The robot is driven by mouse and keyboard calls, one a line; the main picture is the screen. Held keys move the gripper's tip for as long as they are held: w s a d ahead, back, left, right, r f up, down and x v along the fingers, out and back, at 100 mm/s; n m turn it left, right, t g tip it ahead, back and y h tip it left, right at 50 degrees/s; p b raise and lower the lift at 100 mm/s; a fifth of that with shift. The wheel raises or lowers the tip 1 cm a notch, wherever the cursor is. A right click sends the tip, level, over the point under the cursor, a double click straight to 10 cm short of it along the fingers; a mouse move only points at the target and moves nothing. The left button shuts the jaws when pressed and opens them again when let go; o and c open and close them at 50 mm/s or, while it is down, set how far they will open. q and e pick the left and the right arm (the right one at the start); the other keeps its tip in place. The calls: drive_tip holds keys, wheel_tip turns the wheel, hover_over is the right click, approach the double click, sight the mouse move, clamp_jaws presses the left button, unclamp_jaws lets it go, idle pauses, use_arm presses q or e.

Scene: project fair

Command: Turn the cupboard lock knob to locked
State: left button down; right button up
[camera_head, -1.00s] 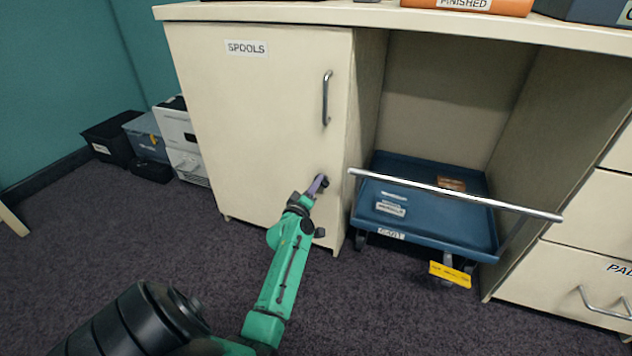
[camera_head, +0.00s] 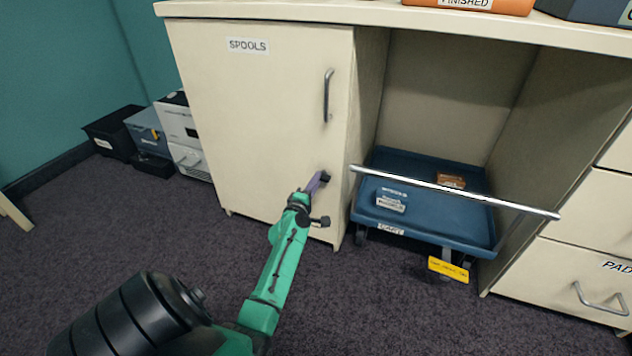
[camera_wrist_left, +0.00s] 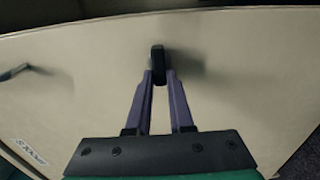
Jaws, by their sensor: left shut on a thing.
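The cream cupboard door (camera_head: 265,110), labelled SPOOLS, is closed in the head view. It also fills the left wrist view (camera_wrist_left: 230,60). The small dark lock knob (camera_head: 325,177) is low on the door near its right edge. In the wrist view the knob (camera_wrist_left: 157,62) stands between the purple fingertips. My left gripper (camera_head: 318,184) is shut on the knob, with a finger on each side of it. The tips and the knob's base are partly hidden, and any lock marking is not visible. My right gripper is not in view.
A metal bar handle (camera_head: 327,95) is on the door above the knob. A blue cart (camera_head: 470,235) with a silver push bar (camera_head: 460,192) stands in the bay just right of the cupboard. Several bins stand at the left wall. Carpet in front is clear.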

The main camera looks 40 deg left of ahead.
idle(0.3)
use_arm(q)
drive_tip(key=c, duration=0.8)
unclamp_jaws()
drive_tip(key=p+v, duration=0.2)
drive_tip(key=v, duration=1.2)
drive_tip(key=shift+s+d, duration=0.2)
drive_tip(key=shift+s, duration=0.05)
